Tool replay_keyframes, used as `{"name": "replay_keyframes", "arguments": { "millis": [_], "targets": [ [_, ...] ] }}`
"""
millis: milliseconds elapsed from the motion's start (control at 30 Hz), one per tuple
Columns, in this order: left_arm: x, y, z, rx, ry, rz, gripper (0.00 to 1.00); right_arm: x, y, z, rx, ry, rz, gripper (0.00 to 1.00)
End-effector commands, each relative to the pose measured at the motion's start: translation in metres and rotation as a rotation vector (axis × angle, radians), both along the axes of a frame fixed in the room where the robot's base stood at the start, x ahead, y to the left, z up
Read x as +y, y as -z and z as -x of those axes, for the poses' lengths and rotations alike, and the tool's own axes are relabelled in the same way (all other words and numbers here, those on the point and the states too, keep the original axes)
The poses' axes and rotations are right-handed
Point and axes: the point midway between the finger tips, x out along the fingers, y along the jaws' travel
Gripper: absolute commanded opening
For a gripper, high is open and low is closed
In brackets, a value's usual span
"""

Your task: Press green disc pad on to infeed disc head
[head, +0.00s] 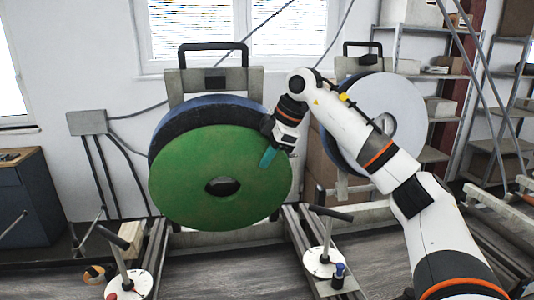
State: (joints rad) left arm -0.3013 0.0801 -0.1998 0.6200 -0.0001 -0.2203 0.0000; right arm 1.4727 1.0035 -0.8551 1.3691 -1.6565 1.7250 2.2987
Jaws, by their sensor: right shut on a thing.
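The green disc pad (183,190) is a large flat ring with a dark centre hole, standing upright, its face toward me. It lies in front of a dark blue disc head (168,122) on the left stand, which looks like the infeed disc head. The blue rim shows above and to the left of the pad, so the pad sits lower and further right. I cannot tell whether they touch. My right gripper (268,156) is shut on the pad at its upper right edge, a teal fingertip lying over the green face. My left gripper is not in view.
A second stand at the right carries a pale grey disc (402,95) on a blue head, partly behind my right arm. Metal rails (302,240) and two white round bases with levers (325,262) stand low in front. A dark cabinet (30,200) is at left, shelves (440,77) at right.

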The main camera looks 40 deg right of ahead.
Motion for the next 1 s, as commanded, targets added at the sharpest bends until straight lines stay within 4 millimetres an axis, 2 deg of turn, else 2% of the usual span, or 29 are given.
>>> {"name": "replay_keyframes", "arguments": {
  "millis": [1000],
  "targets": [
    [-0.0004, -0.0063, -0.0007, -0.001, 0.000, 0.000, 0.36, -0.0005, -0.0018, -0.0011, -0.001, 0.000, -0.001, 0.00]
  ]
}}
